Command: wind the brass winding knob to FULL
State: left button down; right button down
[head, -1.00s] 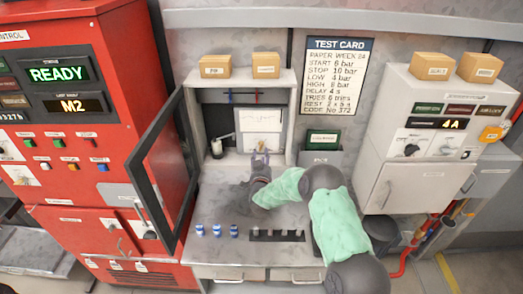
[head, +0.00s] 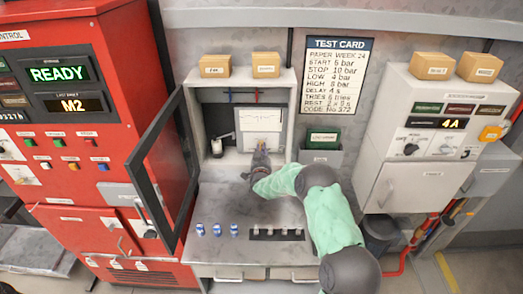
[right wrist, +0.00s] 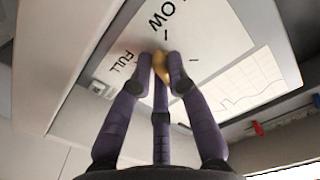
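The brass winding knob (right wrist: 161,66) sits on the pale front plate of the recorder (right wrist: 215,45) in the right wrist view. The words LOW and FULL are printed around it, with short tick marks. My right gripper (right wrist: 160,72) has its fingertips close on both sides of the knob and appears shut on it; the lower finger partly covers it. In the head view my right gripper (head: 261,151) reaches into the grey cabinet (head: 197,110) at the recorder's lower front and hides the knob. The knob's exact pointing direction is unclear. My left gripper is not in view.
The open dark-framed door (head: 163,170) stands left of the cabinet. Small blue-and-white containers (head: 216,230) and a dark slotted strip (head: 276,235) lie on the shelf in front. A green card holder (head: 322,145) is on the right. An ink bottle (head: 216,147) stands inside left.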

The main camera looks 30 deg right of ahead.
jog(key=shift+f+m+b, duration=0.1)
jog(key=shift+m+b, duration=0.2)
jog(key=shift+b, duration=0.45)
jog(key=m+b, duration=0.3)
jog(key=b, duration=0.2)
jog(key=m+b, duration=0.3)
jog(key=b, duration=0.3)
jog(key=m+b, duration=0.4)
jog(key=b, duration=0.2)
jog(key=shift+w+a+f, duration=0.1)
jog(key=shift+w+a, duration=0.1)
jog(key=shift+a, duration=0.1)
jog(key=m+b, duration=0.3)
jog(key=b, duration=0.1)
jog(key=m+b, duration=0.3)
jog(key=b, duration=0.1)
jog(key=m+b, duration=0.3)
jog(key=b, duration=0.1)
jog(key=shift+a+r+m, duration=0.1)
jog(key=shift+r+m, duration=0.25)
jog(key=shift+m, duration=0.05)
jog(key=shift+r+m+b, duration=0.2)
jog(key=shift+m+b, duration=1.1)
jog(key=c, duration=1.2)
grip_release()
jog(key=shift+w, duration=0.1)
